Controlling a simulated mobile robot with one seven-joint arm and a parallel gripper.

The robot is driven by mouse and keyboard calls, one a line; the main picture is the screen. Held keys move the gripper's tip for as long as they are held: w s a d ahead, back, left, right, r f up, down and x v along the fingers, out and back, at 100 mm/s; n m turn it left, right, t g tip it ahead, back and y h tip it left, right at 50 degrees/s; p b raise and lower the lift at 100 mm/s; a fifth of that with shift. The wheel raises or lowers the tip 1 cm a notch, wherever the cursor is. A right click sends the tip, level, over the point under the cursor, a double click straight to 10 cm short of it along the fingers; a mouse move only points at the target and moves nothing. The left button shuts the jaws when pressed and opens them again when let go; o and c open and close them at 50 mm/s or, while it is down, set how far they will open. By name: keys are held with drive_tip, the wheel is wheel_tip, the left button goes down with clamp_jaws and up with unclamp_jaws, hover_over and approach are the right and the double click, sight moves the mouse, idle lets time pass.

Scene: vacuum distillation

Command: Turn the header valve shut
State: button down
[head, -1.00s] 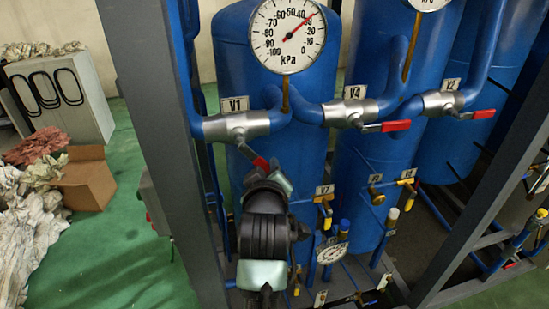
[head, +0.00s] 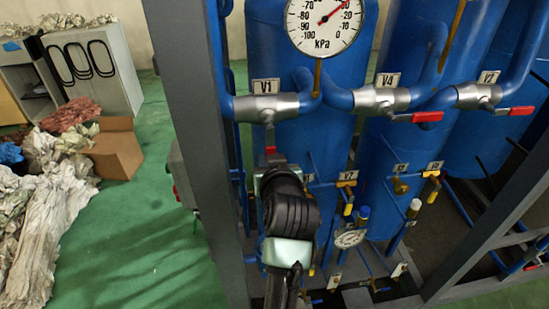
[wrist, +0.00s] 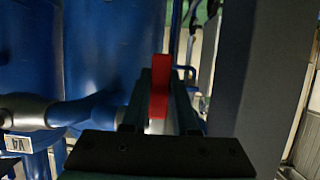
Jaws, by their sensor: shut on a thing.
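The valve labelled V1 (head: 266,107) sits on the blue header pipe behind the grey post. Its lever hangs nearly straight down, across the line of the pipe, with a red grip (head: 270,151) at its lower end. My gripper (head: 271,166) is at the lever's lower end and shut on the red grip. In the wrist view the red grip (wrist: 159,88) stands between my two fingers. My gripper hides the lowest part of the lever in the head view.
A grey post (head: 197,130) stands close on the left. A dial gauge (head: 324,22) is above.

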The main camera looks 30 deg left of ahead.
drive_tip(key=shift+a, duration=0.1)
idle(0.3)
drive_tip(key=c, duration=0.7)
unclamp_jaws()
drive_tip(key=shift+s, duration=0.1)
drive_tip(key=b+v, duration=0.3)
drive_tip(key=v, duration=1)
drive_tip(key=shift+b, duration=0.35)
